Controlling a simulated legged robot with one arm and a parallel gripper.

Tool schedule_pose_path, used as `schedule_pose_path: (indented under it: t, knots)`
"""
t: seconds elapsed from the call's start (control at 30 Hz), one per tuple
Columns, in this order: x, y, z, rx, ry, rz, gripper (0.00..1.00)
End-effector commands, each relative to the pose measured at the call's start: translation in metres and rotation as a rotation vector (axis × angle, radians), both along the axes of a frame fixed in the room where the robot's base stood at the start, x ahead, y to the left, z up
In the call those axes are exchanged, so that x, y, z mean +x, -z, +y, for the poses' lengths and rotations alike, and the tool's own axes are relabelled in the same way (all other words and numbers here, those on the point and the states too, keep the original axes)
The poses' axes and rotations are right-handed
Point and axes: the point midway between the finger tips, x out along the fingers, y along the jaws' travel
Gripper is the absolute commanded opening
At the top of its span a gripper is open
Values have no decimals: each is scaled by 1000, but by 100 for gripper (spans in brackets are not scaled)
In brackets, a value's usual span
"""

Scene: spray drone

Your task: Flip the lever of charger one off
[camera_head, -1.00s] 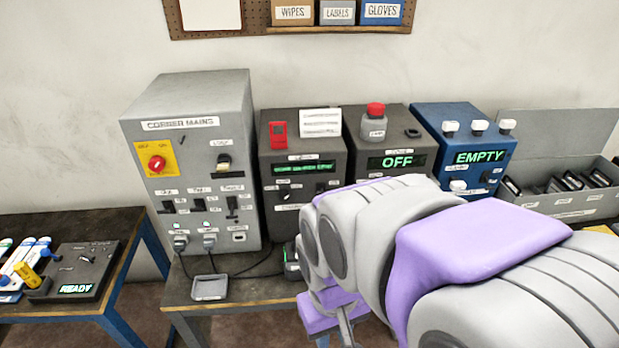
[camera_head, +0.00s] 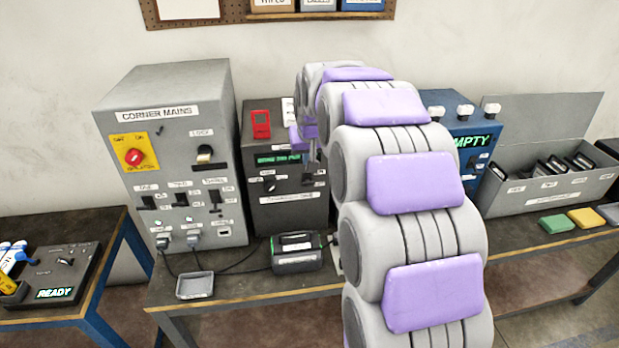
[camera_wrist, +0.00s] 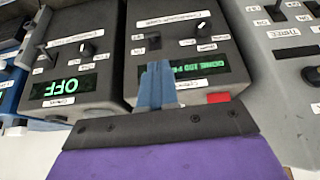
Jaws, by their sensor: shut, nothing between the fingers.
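A grey box marked CORNER MAINS (camera_head: 215,95) has a red rotary knob (camera_head: 134,156) and a row of small dark levers below, the left one (camera_head: 149,202) under a small label. To its right stands a dark box (camera_head: 290,215) with a green display (camera_head: 279,160), a knob (camera_head: 269,186) and a small dark switch (camera_wrist: 153,42). I cannot read which part is charger one. My gripper (camera_wrist: 157,85) is shut and empty, its blue-grey fingers in front of the dark box's display. In the head view my gripper (camera_head: 311,165) is small, partly hidden by my arm.
A second dark box showing OFF (camera_wrist: 66,88) stands beside it, hidden behind my arm in the head view. A small dark device (camera_head: 297,252), a grey tray (camera_head: 195,286) and cables lie on the bench. A blue box (camera_head: 465,120) and a grey bin (camera_head: 560,185) are right.

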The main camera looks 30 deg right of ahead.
Motion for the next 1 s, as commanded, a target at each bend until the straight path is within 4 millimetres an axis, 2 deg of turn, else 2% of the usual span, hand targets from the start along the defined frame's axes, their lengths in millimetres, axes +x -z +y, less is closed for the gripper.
schedule_pose_path:
  t: [0.1,0.2,0.73,0.87,1.0]
  knots:
    - [20,2,-17,-10,17,-35,0]
    - [29,0,-24,-16,25,-54,0]
    - [33,2,-27,-18,28,-59,0]
    - [38,10,-28,-17,28,-58,0]
    - [46,28,-31,-16,28,-55,0]
